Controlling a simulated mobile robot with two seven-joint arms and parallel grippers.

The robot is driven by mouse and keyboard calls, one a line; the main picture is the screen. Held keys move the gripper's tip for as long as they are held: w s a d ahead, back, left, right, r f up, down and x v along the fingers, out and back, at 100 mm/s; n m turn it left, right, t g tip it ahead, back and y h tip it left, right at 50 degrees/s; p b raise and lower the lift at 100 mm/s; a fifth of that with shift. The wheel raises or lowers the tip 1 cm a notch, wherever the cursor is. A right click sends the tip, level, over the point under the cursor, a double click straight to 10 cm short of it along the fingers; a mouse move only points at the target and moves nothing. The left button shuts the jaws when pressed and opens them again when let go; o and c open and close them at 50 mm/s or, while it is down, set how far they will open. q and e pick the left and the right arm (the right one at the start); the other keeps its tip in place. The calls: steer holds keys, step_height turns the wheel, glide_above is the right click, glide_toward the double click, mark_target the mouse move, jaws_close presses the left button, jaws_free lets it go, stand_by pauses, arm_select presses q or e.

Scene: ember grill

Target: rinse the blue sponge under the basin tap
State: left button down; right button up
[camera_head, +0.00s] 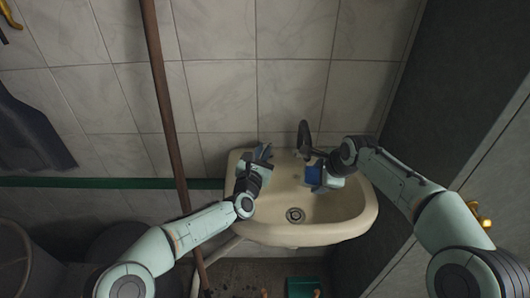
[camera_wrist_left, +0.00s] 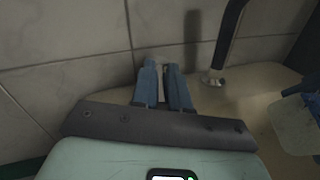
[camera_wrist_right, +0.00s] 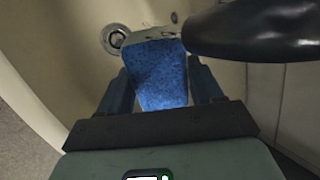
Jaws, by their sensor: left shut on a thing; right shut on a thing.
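The blue sponge (camera_head: 313,174) is in my right gripper (camera_head: 318,176), over the right half of the basin. The right wrist view shows the sponge (camera_wrist_right: 158,75) clamped between both fingers, with the dark tap spout (camera_wrist_right: 255,30) close by at the upper right. The dark tap (camera_head: 303,134) rises at the basin's back edge, just behind the sponge. I cannot tell whether water runs. My left gripper (camera_head: 264,153) is at the basin's back left. Its fingers (camera_wrist_left: 165,88) are nearly together on a small pale piece (camera_wrist_left: 164,70), mostly hidden; I cannot tell what it is.
The cream basin (camera_head: 345,227) is against a tiled wall, with a round drain (camera_head: 295,215) in its bowl. A brown pole (camera_head: 160,85) leans at the left. A dark panel (camera_head: 440,95) stands close on the right. A green box (camera_head: 302,287) is below the basin.

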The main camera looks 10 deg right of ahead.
stand_by(0.3)
arm_select(q)
steer(key=c, duration=1.1)
jaws_free()
steer(key=v, duration=1.2)
